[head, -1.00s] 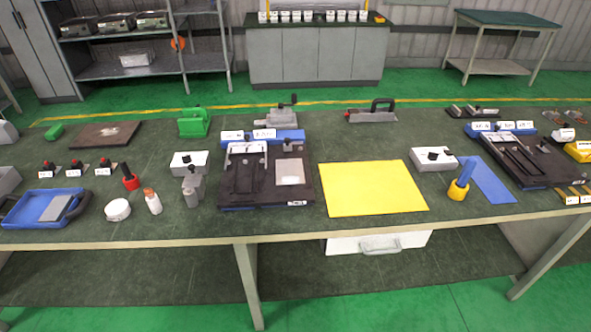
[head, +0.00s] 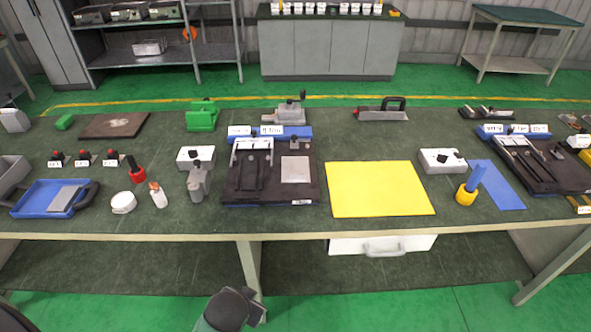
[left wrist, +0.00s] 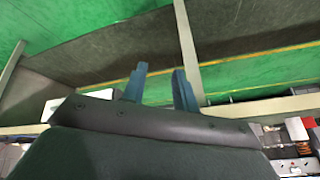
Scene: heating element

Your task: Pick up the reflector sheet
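Flat grey sheets (head: 63,198) lie in a blue tray (head: 28,204) with dark handles at the left front of the table. A pale square plate (head: 295,169) lies on the right part of a black fixture (head: 270,188) in the middle. I cannot tell for certain which is the reflector sheet. My left gripper (left wrist: 159,82) shows two blue-grey fingers apart with nothing between them in the left wrist view. That view looks at the table's legs and the floor. A dark part of my arm shows at the bottom of the head view. My right gripper is in neither view.
The long dark table (head: 150,226) has a pale front edge. A white round container (head: 123,202), a small bottle (head: 158,196) and a red holder (head: 137,175) stand right of the tray. A yellow sheet (head: 380,188) lies right of the fixture. Open floor lies in front.

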